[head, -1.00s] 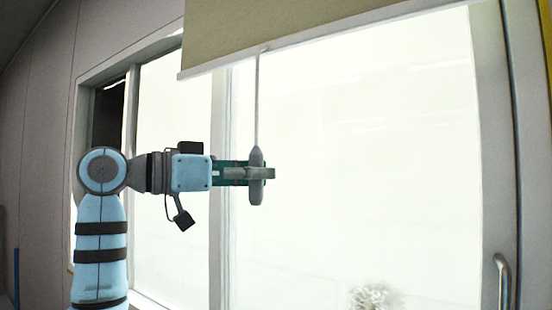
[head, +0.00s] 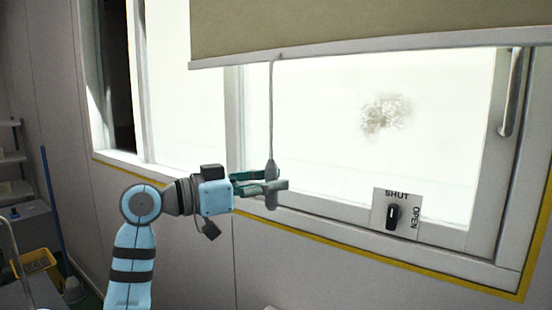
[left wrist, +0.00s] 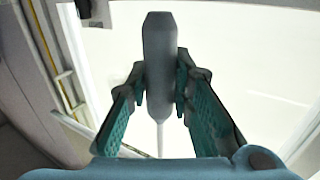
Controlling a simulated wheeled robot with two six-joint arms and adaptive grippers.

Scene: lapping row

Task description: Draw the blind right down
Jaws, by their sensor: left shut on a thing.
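The beige blind (head: 350,25) covers the top of the window in the head view, with its pale bottom bar (head: 400,45) just below the top of the picture. A thin cord (head: 271,110) hangs from the bar to a grey pull handle (head: 271,170). My left gripper (head: 268,187) is shut on the pull handle, near the window's lower edge. In the left wrist view the handle (left wrist: 159,60) stands between the two green-padded fingers, with the cord (left wrist: 159,138) running from its narrow end. My right gripper is not in view.
The window frame (head: 340,213) has a yellow-edged border. A SHUT/OPEN switch plate (head: 397,213) is at its lower right, and a bar handle (head: 512,95) is on the right. A yellow container (head: 35,262) and shelves (head: 10,155) are at left.

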